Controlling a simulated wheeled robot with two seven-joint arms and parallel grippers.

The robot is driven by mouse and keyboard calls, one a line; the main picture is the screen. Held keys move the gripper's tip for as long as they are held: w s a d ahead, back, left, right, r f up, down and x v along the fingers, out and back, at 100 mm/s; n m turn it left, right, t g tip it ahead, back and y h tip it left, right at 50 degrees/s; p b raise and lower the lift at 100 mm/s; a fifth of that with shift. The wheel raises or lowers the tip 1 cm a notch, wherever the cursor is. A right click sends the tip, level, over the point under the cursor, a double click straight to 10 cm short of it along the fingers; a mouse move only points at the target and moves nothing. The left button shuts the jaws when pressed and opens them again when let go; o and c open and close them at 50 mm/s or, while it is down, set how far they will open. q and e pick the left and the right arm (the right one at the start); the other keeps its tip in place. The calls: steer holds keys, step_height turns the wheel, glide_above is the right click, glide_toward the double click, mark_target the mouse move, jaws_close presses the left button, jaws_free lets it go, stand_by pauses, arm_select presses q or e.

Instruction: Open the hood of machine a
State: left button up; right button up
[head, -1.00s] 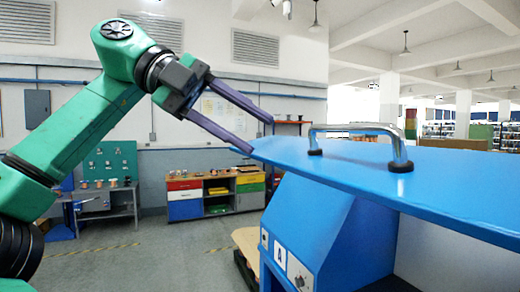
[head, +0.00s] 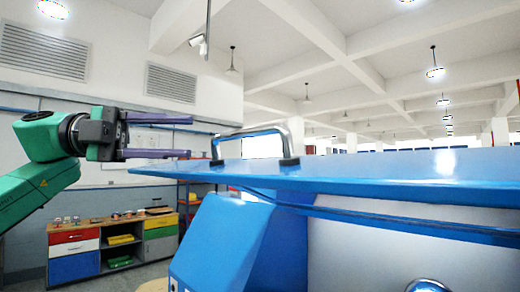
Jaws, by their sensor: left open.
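The hood of machine a is a wide blue panel (head: 400,172), seen almost edge-on across the right of the head view. A chrome bar handle (head: 262,131) on black feet stands on its top near the left end. The machine's blue body (head: 222,238) is below the hood, with a pale surface beside it under the panel. My left gripper (head: 190,136) is open and empty, its two purple fingers pointing right. The fingertips are just left of the handle in the picture; whether they touch the hood cannot be told. My right gripper is not in view.
A low cabinet with coloured drawers (head: 75,255) stands at the back left. A round chrome part (head: 428,286) shows at the bottom right, cut off by the frame. Open space lies above the hood.

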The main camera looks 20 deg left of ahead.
mark_target(243, 131)
arm_select(q)
steer(key=x, duration=0.2)
steer(key=s+p+x, duration=0.1)
steer(key=x, duration=0.5)
steer(key=shift+s+d+r, duration=0.25)
steer(key=shift+d+r, duration=0.1)
steer(key=shift+d, duration=0.2)
steer(key=p+x, duration=0.1)
steer(key=x, duration=0.4)
steer(key=shift+w+f+p, duration=0.1)
steer(key=shift+w+p, duration=0.25)
steer(key=shift+p, duration=0.05)
steer(key=shift+w+d+f, duration=0.15)
steer(key=shift+w+d, duration=0.05)
steer(key=shift+w, duration=0.05)
steer(key=shift+s, duration=0.25)
steer(key=shift+c, duration=0.4)
steer(key=shift+s, duration=0.1)
jaws_close()
steer(key=shift+a, duration=0.1)
